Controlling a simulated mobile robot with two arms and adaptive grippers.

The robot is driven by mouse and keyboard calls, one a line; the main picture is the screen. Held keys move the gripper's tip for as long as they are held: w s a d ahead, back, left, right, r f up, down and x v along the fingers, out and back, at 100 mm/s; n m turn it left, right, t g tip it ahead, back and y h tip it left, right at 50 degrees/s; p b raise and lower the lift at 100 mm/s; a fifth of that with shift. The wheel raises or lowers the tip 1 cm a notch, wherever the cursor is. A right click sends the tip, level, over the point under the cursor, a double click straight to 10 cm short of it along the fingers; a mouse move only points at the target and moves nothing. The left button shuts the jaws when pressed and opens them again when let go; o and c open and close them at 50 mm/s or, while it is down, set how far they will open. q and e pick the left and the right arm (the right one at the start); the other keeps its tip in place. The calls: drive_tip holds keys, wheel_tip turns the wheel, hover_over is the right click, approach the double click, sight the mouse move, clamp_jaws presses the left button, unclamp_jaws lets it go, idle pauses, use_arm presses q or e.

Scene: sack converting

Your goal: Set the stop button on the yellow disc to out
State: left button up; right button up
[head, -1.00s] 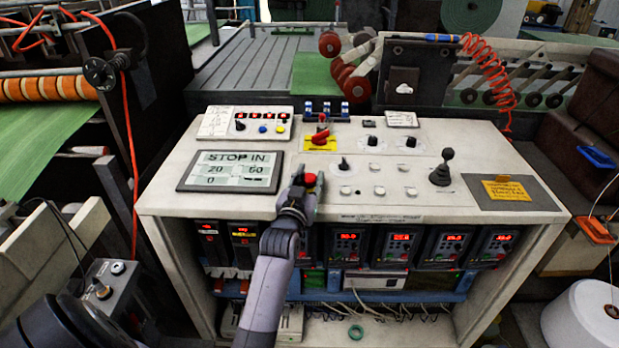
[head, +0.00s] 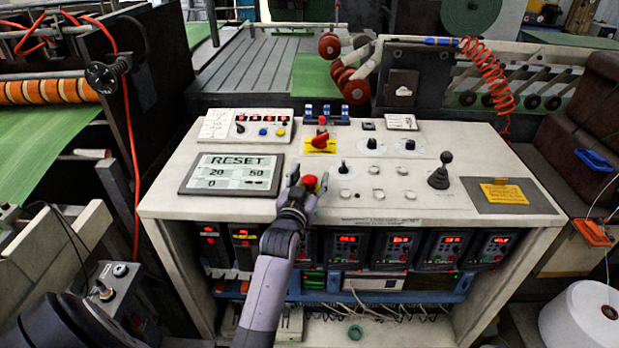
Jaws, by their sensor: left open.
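The display (head: 232,173) on the desk reads RESET, with 20, 50 and 0 below. My right gripper is not in view.
A red rotary switch on a yellow plate (head: 320,146) sits behind the button. Small knobs and a black joystick (head: 441,172) stand to the right. A dark panel with a yellow label (head: 503,193) lies at the desk's right end.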

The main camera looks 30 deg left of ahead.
sight(308, 183)
use_arm(q)
drive_tip(key=shift+s, duration=0.1)
drive_tip(key=v, duration=0.7)
drive_tip(key=shift+s, duration=0.2)
drive_tip(key=shift+d+f, duration=0.1)
